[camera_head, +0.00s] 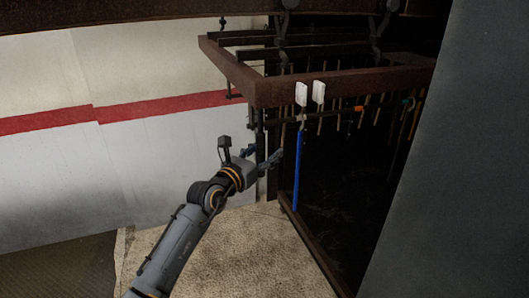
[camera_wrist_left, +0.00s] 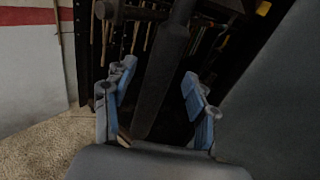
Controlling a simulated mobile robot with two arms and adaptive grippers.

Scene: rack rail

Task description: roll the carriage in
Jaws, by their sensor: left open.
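The carriage (camera_head: 250,88) is a rusty brown metal frame hung by hooks from an overhead rail (camera_head: 130,12), with a dark panel and several hanging tools below. My left gripper (camera_head: 268,158) is at the frame's near left side, by a dark upright post. In the left wrist view my left gripper (camera_wrist_left: 158,88) is open, its blue-padded fingers spread on either side of a dark upright bar (camera_wrist_left: 162,75). The bar appears apart from both fingers; its depth between them is hard to tell. My right gripper is out of view.
A blue upright rod (camera_head: 298,170) and two white tags (camera_head: 310,93) are just right of the gripper. A large grey surface (camera_head: 465,170) fills the right side. A white wall with a red stripe (camera_head: 60,118) stands left. The speckled floor (camera_head: 230,245) is clear.

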